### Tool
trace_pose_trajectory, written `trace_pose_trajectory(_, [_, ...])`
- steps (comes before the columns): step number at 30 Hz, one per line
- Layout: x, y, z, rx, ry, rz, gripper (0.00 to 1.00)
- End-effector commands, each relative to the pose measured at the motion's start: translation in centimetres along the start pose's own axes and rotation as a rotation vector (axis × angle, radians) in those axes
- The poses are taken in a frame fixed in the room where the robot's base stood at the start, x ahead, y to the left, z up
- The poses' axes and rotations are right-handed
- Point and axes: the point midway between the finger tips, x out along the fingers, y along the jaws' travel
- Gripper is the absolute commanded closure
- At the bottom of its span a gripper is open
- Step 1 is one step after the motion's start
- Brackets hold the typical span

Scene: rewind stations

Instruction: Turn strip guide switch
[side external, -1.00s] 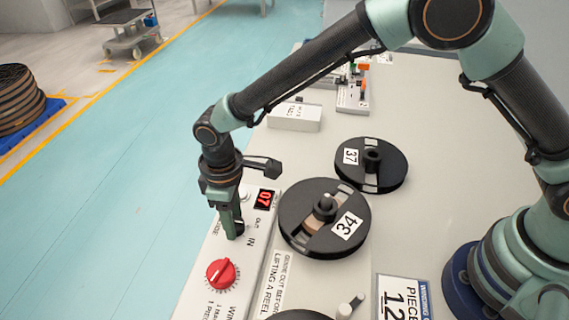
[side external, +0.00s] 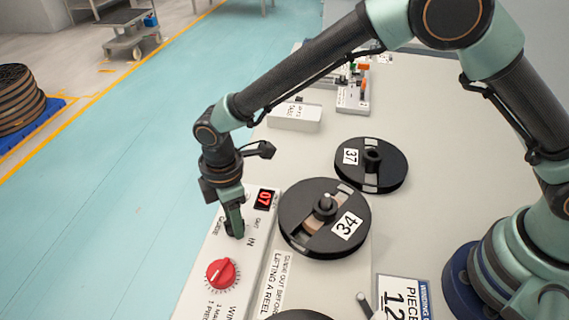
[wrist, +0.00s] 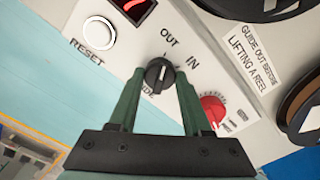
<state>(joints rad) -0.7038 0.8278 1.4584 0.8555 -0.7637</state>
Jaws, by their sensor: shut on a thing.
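The strip guide switch (wrist: 158,75) is a black round knob with a white pointer mark on a pale panel, between the printed words OUT and IN and a partly hidden label. In the wrist view its pointer leans up towards OUT. My gripper (wrist: 158,82) has one green finger on each side of the knob and is shut on it. In the side external view my gripper (side external: 235,230) points down at the panel and its fingers mostly hide the switch.
A red dial (side external: 221,273) sits close below the switch. A red display (side external: 266,199) and a RESET button (wrist: 98,35) are above it. Reel 34 (side external: 300,235) stands close to the right, with reel 37 (side external: 388,178) behind. A grey peg (side external: 364,303) shows at the bottom edge.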

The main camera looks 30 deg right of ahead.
Motion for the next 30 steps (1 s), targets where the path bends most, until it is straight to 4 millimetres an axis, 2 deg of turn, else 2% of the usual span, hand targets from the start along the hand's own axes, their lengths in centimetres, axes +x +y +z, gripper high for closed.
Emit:
trace_pose_trajectory(12, [-0.1, 0.0, 0.0, -0.009, 0.000, 0.000, 1.00])
trace_pose_trajectory(13, [-0.1, 0.0, 0.0, -0.009, 0.000, 0.000, 0.40])
trace_pose_trajectory(14, [-0.1, 0.0, 0.0, -0.009, 0.000, 0.000, 0.28])
trace_pose_trajectory(15, [-0.1, 0.0, 0.0, -0.008, 0.000, 0.000, 0.21])
trace_pose_trajectory(25, [-0.2, 0.0, 0.0, -0.007, 0.001, 0.001, 0.21])
trace_pose_trajectory(30, [-1.9, 0.1, -0.1, -0.007, 0.003, 0.003, 0.21])
